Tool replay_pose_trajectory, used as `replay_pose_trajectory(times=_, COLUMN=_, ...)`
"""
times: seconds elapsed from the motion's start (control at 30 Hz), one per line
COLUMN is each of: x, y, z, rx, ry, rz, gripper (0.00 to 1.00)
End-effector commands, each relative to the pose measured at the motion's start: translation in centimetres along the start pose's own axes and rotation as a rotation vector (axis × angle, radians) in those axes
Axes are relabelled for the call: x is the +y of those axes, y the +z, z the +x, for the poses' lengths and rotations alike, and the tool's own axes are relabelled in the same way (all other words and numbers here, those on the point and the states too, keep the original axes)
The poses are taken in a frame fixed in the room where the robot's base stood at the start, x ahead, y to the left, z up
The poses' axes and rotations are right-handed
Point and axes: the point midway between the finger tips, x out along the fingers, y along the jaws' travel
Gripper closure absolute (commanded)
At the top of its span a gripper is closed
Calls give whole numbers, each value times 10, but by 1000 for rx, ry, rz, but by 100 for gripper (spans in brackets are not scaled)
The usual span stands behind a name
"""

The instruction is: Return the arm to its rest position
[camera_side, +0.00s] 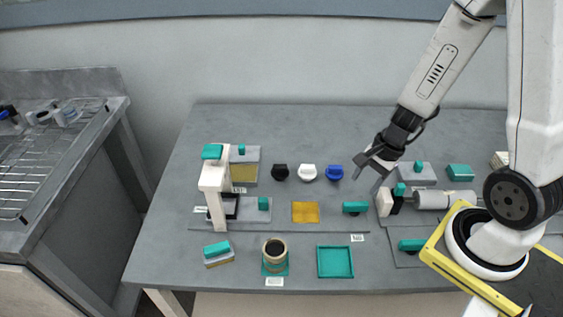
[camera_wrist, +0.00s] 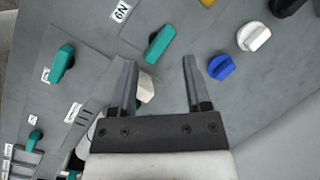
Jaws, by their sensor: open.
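My gripper (camera_side: 368,177) is above the right half of the grey table (camera_side: 290,130), just right of the blue knob-like piece (camera_side: 334,172). In the wrist view my gripper (camera_wrist: 158,82) has its two fingers spread wide with nothing held between them. A white block (camera_wrist: 147,90) shows beyond the left finger, partly hidden by it. The blue piece (camera_wrist: 221,67) and a white piece (camera_wrist: 253,36) lie to the right of the fingers, apart from them.
A white stand with a teal top (camera_side: 214,177) rises at the left. A yellow square (camera_side: 305,212), a teal tray (camera_side: 335,262) and a round cup-like container (camera_side: 275,252) are in front. A grey roller (camera_side: 443,200) lies at the right. The table's back middle is clear.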

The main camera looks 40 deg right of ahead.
Motion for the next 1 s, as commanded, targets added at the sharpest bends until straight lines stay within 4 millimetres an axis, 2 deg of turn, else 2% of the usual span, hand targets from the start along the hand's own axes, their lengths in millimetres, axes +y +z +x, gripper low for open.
replay_pose_trajectory(times=0.1, x=-5, y=12, z=-8, rx=26, ry=23, rz=-244, gripper=38)
replay_pose_trajectory(times=0.6, x=-24, y=49, z=-43, rx=182, ry=126, rz=-1215, gripper=38)
replay_pose_trajectory(times=0.8, x=-32, y=58, z=-54, rx=240, ry=155, rz=-1467, gripper=38)
replay_pose_trajectory(times=1.0, x=-35, y=60, z=-57, rx=261, ry=166, rz=-1548, gripper=38)
